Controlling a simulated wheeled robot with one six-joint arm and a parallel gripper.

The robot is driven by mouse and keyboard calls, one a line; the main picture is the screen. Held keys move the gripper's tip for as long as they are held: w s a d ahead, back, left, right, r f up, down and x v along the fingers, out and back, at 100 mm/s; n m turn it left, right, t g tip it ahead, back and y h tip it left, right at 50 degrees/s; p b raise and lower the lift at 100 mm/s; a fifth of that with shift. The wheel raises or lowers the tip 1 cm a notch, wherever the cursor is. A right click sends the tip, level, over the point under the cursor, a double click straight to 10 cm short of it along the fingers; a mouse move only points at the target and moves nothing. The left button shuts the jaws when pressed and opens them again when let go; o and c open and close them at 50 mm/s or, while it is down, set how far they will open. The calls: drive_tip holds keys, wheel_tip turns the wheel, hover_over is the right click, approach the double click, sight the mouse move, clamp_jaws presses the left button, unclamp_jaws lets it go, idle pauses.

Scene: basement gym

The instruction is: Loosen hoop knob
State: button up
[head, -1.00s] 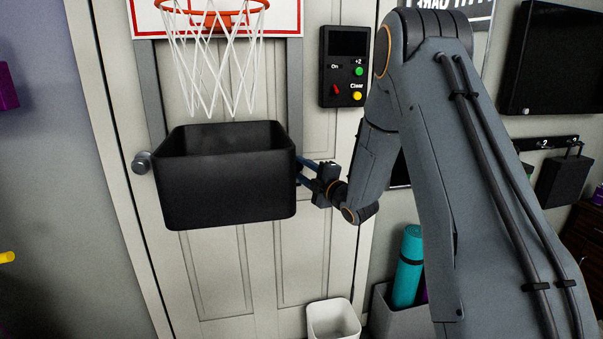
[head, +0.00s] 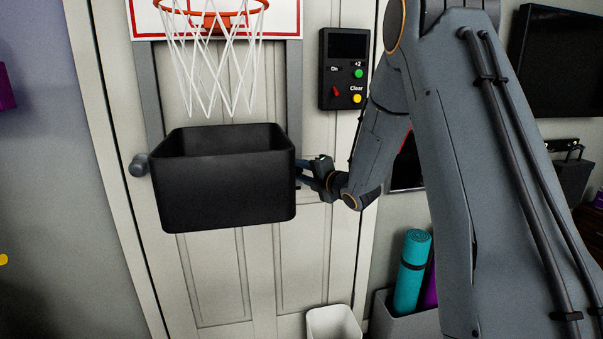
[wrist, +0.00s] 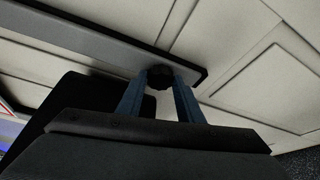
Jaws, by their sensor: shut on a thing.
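The hoop (head: 212,18) with its white net hangs in front of a white backboard on a door. Grey rails (head: 294,85) run down from the backboard on both sides. In the wrist view, a round black knob (wrist: 160,77) sits near the end of a grey rail (wrist: 95,43). My gripper (wrist: 163,80) is shut on the knob, with one blue finger on each side of it. In the head view, my gripper (head: 301,174) is at the right edge of the black bin; its fingertips and the knob are hidden there.
The open black bin (head: 224,188) is below the net, close to my gripper. A black score panel (head: 344,68) is on the door's right. A white basket (head: 334,322) and a teal rolled mat (head: 412,265) stand low. A door handle (head: 138,165) is left of the bin.

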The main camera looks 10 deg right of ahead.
drive_tip(key=o, duration=1.1)
drive_tip(key=shift+c, duration=0.2)
drive_tip(key=v, duration=0.7)
drive_tip(key=shift+s+b, duration=0.35)
